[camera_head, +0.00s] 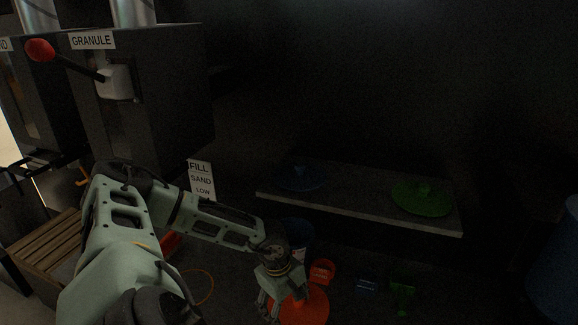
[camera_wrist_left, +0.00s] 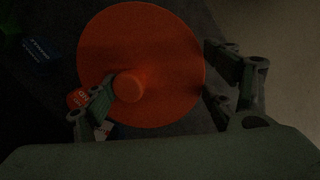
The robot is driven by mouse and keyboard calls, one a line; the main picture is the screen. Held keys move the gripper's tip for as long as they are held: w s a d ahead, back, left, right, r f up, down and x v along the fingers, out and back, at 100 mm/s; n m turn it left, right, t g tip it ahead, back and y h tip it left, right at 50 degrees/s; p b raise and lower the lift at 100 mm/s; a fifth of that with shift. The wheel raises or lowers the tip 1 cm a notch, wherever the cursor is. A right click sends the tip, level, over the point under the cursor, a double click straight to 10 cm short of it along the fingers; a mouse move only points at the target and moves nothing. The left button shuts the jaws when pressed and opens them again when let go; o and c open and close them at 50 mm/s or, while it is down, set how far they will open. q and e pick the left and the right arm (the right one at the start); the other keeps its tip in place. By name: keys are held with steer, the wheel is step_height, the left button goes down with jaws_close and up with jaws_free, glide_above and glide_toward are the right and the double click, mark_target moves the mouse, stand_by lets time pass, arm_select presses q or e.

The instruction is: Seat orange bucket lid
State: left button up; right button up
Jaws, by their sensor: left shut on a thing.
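The orange lid (camera_head: 308,308) is a round disc low in the head view, partly behind my left gripper (camera_head: 277,297). In the left wrist view the orange lid (camera_wrist_left: 165,60) faces the camera, with its round knob (camera_wrist_left: 128,86) beside one finger. My left gripper (camera_wrist_left: 163,92) has one finger over the lid near the knob and the other at the lid's right edge; it is shut on the lid. The orange bucket is not clearly visible, so I cannot tell whether the lid touches it. My right gripper is not in view.
A shelf (camera_head: 360,209) holds a green lid (camera_head: 421,199) and a dark blue lid (camera_head: 300,181). A dark blue container (camera_head: 300,233) stands behind my gripper. A small orange labelled piece (camera_head: 322,271), blue label (camera_head: 366,285) and green piece (camera_head: 403,290) are nearby. Granule hopper (camera_head: 150,95) stands left.

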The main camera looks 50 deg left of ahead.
arm_select(q)
steer(key=shift+f+b, duration=0.4)
steer(key=shift+f, duration=0.05)
steer(key=o, duration=1.2)
steer(key=shift+o, duration=0.2)
step_height(320, 180, up, 12)
steer(key=s+a, duration=0.1)
steer(key=shift+s, duration=0.25)
